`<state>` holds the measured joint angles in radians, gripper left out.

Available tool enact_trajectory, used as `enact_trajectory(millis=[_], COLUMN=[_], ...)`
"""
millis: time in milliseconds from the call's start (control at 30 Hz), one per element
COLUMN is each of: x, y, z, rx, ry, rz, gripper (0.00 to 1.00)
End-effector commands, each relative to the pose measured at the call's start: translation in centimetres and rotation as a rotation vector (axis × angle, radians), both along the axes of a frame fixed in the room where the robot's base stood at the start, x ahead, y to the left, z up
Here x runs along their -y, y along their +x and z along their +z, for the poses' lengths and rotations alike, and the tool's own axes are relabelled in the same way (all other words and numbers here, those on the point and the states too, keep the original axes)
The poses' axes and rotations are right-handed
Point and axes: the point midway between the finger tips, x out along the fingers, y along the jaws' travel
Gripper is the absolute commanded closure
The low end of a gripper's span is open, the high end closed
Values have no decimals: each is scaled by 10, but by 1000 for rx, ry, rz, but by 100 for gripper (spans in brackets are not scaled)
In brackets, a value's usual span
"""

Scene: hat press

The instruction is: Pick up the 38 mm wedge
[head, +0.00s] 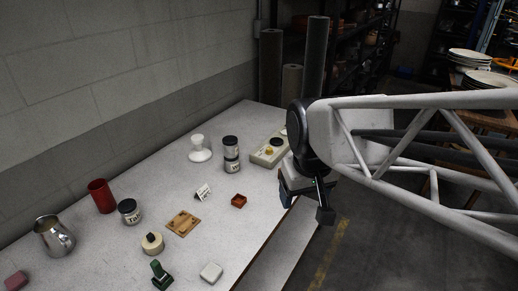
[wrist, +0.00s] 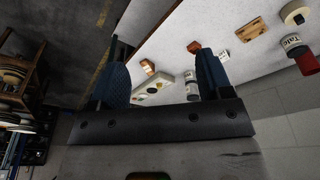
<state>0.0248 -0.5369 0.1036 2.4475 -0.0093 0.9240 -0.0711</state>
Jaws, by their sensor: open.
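My gripper (head: 308,203) hangs over the right edge of the table in the head view. In the wrist view my gripper (wrist: 163,68) has its two blue fingers wide apart with nothing between them at close range. A small orange-brown wooden piece (wrist: 148,67) lies on the table beyond the fingers, near the table edge and beside the pale tray. It may be the wedge, but it is too small to tell its shape or size. In the head view I cannot make it out; my gripper appears to cover that spot.
A reddish-brown box (head: 239,201), a white card (head: 202,192), a wooden board (head: 183,223) and stacked jars (head: 231,155) stand nearby. A pale tray (head: 261,158) lies at the far right. A metal jug (head: 54,236) and red cup (head: 102,196) are at left.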

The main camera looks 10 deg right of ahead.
Motion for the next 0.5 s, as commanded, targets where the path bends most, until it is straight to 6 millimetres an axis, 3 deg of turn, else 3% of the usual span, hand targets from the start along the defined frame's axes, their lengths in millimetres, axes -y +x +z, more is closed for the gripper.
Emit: enact_trajectory(millis=[500], x=[20], y=[119], z=[-17], rx=[-65], ry=[-25], rz=[142], gripper=[28])
